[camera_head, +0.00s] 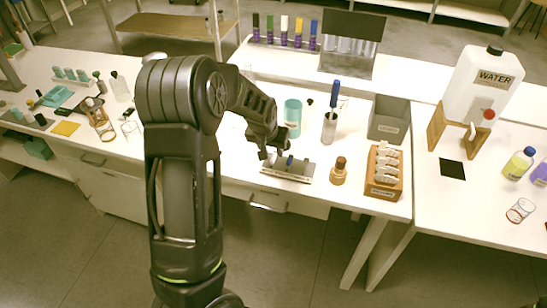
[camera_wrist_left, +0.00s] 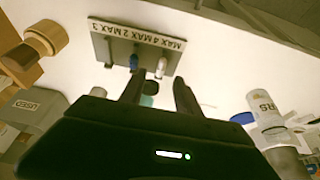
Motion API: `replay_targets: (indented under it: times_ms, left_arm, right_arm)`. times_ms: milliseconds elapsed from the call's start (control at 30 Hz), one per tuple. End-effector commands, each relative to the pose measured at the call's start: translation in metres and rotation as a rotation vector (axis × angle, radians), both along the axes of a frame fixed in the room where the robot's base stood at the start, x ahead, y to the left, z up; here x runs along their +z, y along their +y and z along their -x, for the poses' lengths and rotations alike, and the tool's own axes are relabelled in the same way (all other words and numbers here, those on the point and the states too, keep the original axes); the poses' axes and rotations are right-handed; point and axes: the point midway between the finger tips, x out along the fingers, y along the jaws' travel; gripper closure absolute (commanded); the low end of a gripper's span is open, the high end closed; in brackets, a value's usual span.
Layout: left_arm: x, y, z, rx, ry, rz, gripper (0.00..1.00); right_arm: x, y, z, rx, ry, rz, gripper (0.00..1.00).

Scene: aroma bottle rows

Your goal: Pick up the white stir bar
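The white stir bar (camera_wrist_left: 160,68) stands in a slot of a small grey holder (camera_wrist_left: 112,42) in the left wrist view. A blue stir bar (camera_wrist_left: 134,61) stands beside it, to its left. The holder also shows in the head view (camera_head: 300,178), with the blue bar (camera_head: 290,160) on it; I cannot make out the white bar there. My left gripper (camera_wrist_left: 158,78) is open, its two dark fingers apart and pointing at the holder, with the white bar lying between their tips in the picture. In the head view my left gripper (camera_head: 272,153) is just above the holder's left end. My right gripper is not in view.
A brown bottle (camera_head: 339,172), a wooden rack (camera_head: 384,190) and a grey bin (camera_head: 390,122) stand right of the holder. A teal beaker (camera_head: 292,118) and a cylinder with a blue-handled tool (camera_head: 330,125) stand behind it. The table's front edge is close.

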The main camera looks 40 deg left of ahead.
Motion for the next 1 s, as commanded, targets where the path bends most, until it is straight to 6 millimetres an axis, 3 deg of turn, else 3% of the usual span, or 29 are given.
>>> replay_targets:
  times_ms: [333, 933, 1000]
  left_arm:
    - [-0.040, 0.007, -0.014, 0.001, 0.002, 0.000, 0.61]
    - [-0.042, 0.007, -0.015, 0.000, 0.001, 0.000, 0.61]
    - [-0.042, 0.007, -0.015, 0.000, 0.001, 0.000, 0.65]
  right_arm:
    - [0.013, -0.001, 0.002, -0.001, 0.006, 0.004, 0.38]
    - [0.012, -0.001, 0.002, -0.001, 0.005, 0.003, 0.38]
    - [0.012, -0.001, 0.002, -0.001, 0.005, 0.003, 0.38]
